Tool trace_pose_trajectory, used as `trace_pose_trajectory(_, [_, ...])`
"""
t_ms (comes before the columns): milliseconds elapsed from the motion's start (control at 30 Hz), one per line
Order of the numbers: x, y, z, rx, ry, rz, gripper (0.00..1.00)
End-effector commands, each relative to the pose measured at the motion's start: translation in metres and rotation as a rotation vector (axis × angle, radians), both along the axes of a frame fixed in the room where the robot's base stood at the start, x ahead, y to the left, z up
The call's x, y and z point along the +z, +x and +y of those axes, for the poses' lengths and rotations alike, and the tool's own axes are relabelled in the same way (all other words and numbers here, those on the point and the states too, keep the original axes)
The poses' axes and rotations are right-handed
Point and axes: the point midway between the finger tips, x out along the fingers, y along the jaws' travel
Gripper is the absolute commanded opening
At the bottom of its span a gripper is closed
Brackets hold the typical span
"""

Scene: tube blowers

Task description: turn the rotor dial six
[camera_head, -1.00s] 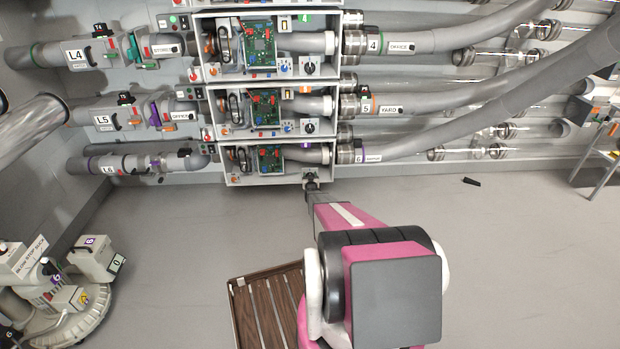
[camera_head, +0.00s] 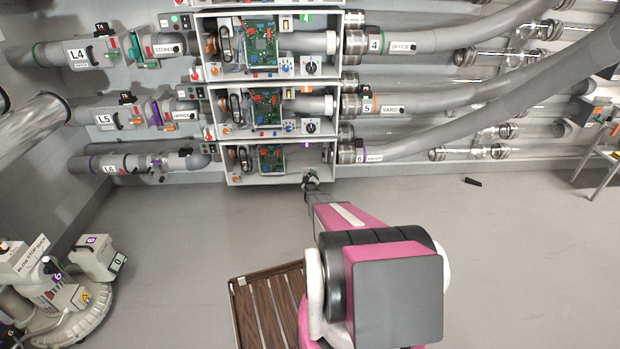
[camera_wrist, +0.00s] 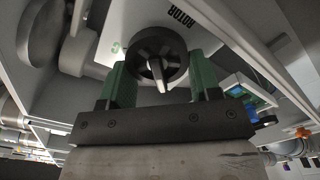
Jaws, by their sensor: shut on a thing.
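The rotor dial (camera_wrist: 157,60) is a round black knob with a pale pointer bar, set on a white panel lettered ROTOR (camera_wrist: 180,17) in the wrist view. My gripper (camera_wrist: 161,76) has its green fingers on both sides of the dial and is shut on it. In the head view my gripper (camera_head: 310,183) reaches the lower right front of the bottom box (camera_head: 232,180), in the row of pipe label 6 (camera_head: 360,157). There the fingers largely hide the dial.
Two similar boxes with circuit boards sit above, each with a black dial, such as the middle one (camera_head: 311,128). Pipes run left and right. A slatted brown pallet (camera_head: 262,309) lies on the floor near my arm. A blower unit (camera_head: 60,290) stands at lower left.

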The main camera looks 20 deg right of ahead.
Motion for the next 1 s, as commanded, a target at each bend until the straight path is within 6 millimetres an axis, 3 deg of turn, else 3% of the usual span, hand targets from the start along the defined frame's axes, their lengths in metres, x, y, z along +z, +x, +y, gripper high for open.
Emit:
trace_pose_trajectory(400, [-0.0027,0.0005,0.0024,0.0,-0.24,0.069,0.34])
trace_pose_trajectory(1000, [-0.0034,0.0004,0.0028,0.001,-0.3,0.087,0.34])
